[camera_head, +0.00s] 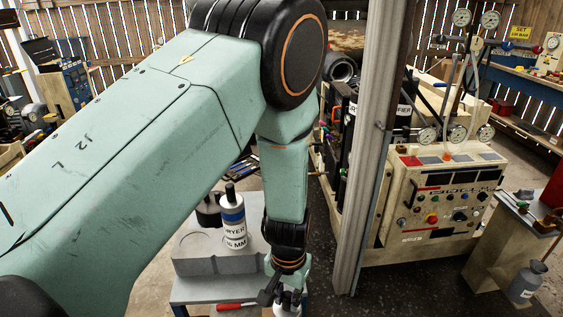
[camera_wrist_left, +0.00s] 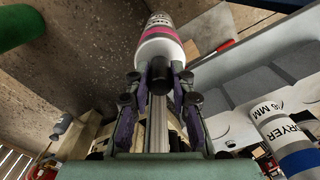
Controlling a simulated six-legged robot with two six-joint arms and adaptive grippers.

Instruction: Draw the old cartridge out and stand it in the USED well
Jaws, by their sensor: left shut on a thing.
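My left gripper (camera_head: 282,285) is shut on the black knob of a white cartridge with a pink band, and its fingers show around that knob in the left wrist view (camera_wrist_left: 157,78). I take this pink-banded one as the old cartridge (camera_wrist_left: 160,38); only a small white part shows at the bottom edge of the head view. Another cartridge (camera_head: 232,218), blue-banded and marked DRYER, stands upright on the grey well block (camera_head: 205,265); it also shows in the left wrist view (camera_wrist_left: 285,145). A round well (camera_head: 197,246) on the block looks empty. No USED label is readable.
The compressor panel (camera_head: 440,205) stands at the right behind a grey post (camera_head: 370,150). A red-handled tool (camera_head: 235,306) lies in front of the block. A dark round object (camera_head: 208,210) stands behind the blue-banded cartridge. My left arm covers much of the head view.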

